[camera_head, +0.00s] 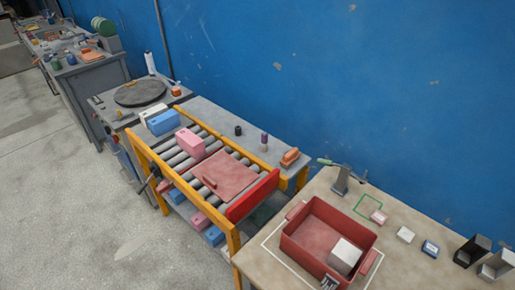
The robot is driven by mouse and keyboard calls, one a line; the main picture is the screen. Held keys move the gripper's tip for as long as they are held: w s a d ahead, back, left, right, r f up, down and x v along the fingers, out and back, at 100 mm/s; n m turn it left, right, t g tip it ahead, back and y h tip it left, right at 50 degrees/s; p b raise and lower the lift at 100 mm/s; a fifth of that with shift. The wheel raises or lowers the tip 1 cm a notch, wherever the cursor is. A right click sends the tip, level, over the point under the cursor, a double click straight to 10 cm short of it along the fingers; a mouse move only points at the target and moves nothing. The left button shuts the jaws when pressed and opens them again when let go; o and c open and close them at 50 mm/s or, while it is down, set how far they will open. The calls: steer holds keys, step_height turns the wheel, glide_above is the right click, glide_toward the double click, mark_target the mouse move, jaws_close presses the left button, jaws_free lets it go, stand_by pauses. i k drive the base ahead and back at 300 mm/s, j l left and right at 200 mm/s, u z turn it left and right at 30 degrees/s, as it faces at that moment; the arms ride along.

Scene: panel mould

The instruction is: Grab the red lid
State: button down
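The red lid (230,176) is a flat, dull-red square panel with a small raised handle (209,181) near its left side. It lies flat on the rollers of the yellow-framed roller table, towards the red end plate (252,196). A pink block (189,142) sits on the rollers just behind it to the left. An open red box (321,236) of similar colour stands on the bench at the lower right, with a white block (345,256) inside. My gripper is not in view.
The roller table (233,236) has blue and white blocks (162,121) at its far end and several blocks underneath. A grey side table (218,119) holds small items along the blue wall. Dark holders (472,250) stand at the right. The concrete floor (70,200) at left is clear.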

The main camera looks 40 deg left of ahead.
mark_target(222, 173)
steer(key=u, duration=2)
steer(key=i+j+z, duration=0.15)
steer(key=z, duration=0.2)
steer(key=i+j+z, duration=0.1)
steer(key=z, duration=0.25)
steer(key=i+j+z, duration=0.1)
steer(key=j+z, duration=0.25)
steer(key=i+j, duration=0.15)
steer(key=j, duration=0.3)
steer(key=i+j+z, duration=0.15)
steer(key=j, duration=0.3)
steer(key=i+j, duration=0.15)
steer(key=j, duration=0.35)
steer(key=i+j+z, duration=0.15)
steer(key=j, duration=0.3)
steer(key=i+j, duration=0.1)
steer(key=j, duration=0.4)
steer(key=i+j+z, duration=0.1)
steer(key=j, duration=0.4)
